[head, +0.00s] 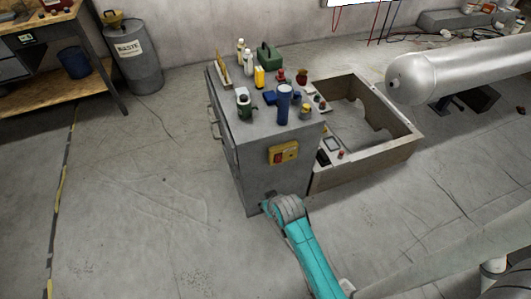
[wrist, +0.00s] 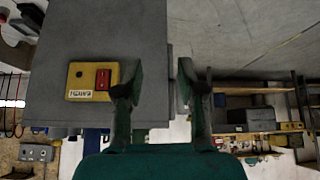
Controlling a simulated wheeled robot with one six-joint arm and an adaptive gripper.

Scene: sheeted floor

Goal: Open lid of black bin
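In the head view my teal arm reaches up to the lower front of the grey cabinet; the fingers are not clear there. The drum is far from my arm, beyond the cabinet.
The grey cabinet (head: 245,150) carries bottles and cans, with a yellow switch box (head: 284,153) on its side, also in the wrist view (wrist: 92,81). An open-topped frame (head: 365,170) adjoins it. A workbench (head: 70,95) with a blue bin (head: 74,62) stands left.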

